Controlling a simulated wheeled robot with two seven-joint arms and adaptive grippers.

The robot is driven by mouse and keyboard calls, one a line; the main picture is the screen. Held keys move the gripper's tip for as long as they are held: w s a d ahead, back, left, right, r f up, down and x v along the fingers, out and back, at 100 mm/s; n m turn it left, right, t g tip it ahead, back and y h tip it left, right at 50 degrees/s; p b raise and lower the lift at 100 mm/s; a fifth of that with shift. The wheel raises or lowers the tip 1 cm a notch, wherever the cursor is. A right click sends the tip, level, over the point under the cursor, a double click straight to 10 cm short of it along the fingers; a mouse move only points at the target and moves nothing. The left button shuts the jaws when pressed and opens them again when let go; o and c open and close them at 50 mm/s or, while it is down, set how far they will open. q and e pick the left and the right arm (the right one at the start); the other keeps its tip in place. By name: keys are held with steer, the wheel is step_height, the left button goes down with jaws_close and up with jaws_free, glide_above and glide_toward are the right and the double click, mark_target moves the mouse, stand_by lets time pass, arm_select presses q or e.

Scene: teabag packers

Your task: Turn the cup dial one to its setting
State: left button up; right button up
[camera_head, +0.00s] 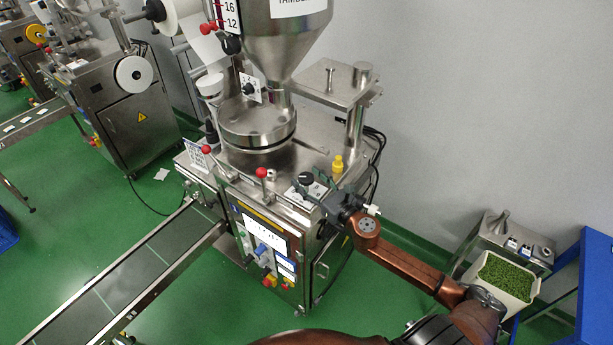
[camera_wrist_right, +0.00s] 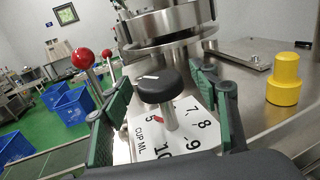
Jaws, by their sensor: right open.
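The cup dial is a black round knob (camera_wrist_right: 160,83) with a white pointer line, on a metal post above a white scale plate (camera_wrist_right: 185,128) marked CUP ML, with 5, 7, 8, 9 and 10 readable. In the head view the knob (camera_head: 306,178) sits on the machine's top near its front edge. My right gripper (camera_wrist_right: 168,100) is open, with one green-padded finger on each side of the knob; I cannot tell whether either pad touches it. In the head view the right gripper (camera_head: 322,190) reaches the dial from the right. My left gripper is not in view.
Red ball-topped levers (camera_head: 261,172) stand left of the dial. A yellow cap (camera_head: 338,164) is behind it, and a round steel drum (camera_head: 257,122) stands farther back. A conveyor (camera_head: 150,265) runs to the lower left. A bin of green pellets (camera_head: 504,275) is at right.

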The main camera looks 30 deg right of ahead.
steer(key=shift+w+a, duration=0.1)
steer(key=shift+w, duration=0.45)
steer(key=c, duration=1.2)
steer(key=shift+r+m+h+p, duration=0.15)
steer(key=shift+m+h+p, duration=0.15)
steer(key=shift+p, duration=0.3)
steer(key=m+h+p, duration=0.2)
steer(key=h+p, duration=0.1)
steer(key=m+h+p, duration=0.2)
steer(key=h+p, duration=0.1)
steer(key=p, duration=0.1)
steer(key=shift+a+r+h, duration=0.1)
steer(key=shift+r+h, duration=0.05)
steer(key=shift+h, duration=0.15)
steer(key=m+g+h+p, duration=0.2)
steer(key=h, duration=0.1)
steer(key=shift+m, duration=0.3)
steer(key=shift+f+m+g+h+p, duration=0.2)
steer(key=shift+m+g+h, duration=0.35)
steer(key=shift+h, duration=0.35)
steer(key=shift+f+m+g+h+p, duration=0.15)
steer(key=shift+m+g+h, duration=0.3)
steer(key=shift+m+h, duration=0.35)
steer(key=shift+r+h, duration=0.1)
steer(key=shift+h, duration=0.2)
